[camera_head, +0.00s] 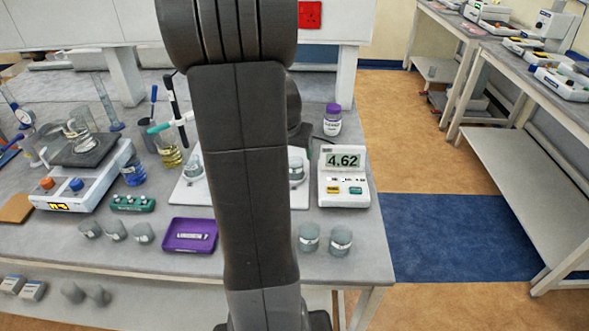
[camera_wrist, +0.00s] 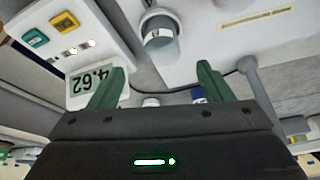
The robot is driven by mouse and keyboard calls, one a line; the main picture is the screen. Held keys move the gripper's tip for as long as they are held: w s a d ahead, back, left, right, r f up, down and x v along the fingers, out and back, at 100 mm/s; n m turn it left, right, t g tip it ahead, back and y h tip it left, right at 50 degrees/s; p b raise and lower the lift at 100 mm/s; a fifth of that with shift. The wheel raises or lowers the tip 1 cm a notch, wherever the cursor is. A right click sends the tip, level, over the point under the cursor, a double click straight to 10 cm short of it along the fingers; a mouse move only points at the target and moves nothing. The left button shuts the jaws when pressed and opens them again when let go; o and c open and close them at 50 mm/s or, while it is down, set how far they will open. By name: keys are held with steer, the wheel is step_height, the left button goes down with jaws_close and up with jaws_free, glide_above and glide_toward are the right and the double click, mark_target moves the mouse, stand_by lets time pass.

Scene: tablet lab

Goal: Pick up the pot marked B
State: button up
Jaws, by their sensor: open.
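My gripper (camera_wrist: 163,75) is open in the wrist view, with two green fingers apart and nothing between them. A grey lidded pot (camera_wrist: 161,42) is just beyond the fingertips, apart from them, on the white board. In the head view two such pots (camera_head: 296,168) (camera_head: 192,167) are on this board, on either side of my arm. More pots stand at the table's front, right (camera_head: 309,238) (camera_head: 340,242) and left (camera_head: 90,230) (camera_head: 116,231) (camera_head: 143,233). I cannot read a letter on any pot. In the head view my arm hides the gripper.
The white meter (camera_head: 344,190) reading 4.62 stands right of the board (camera_head: 190,192); it also shows in the wrist view (camera_wrist: 75,40). A purple tray (camera_head: 190,246) lies at front. A purple-capped bottle (camera_head: 332,122) is behind. Glassware and a stirrer device (camera_head: 80,185) crowd the left.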

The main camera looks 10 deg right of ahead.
steer(key=shift+p+x, duration=0.6)
steer(key=shift+x, duration=3.7)
steer(key=shift+s+a, duration=0.1)
steer(key=shift+a, duration=0.05)
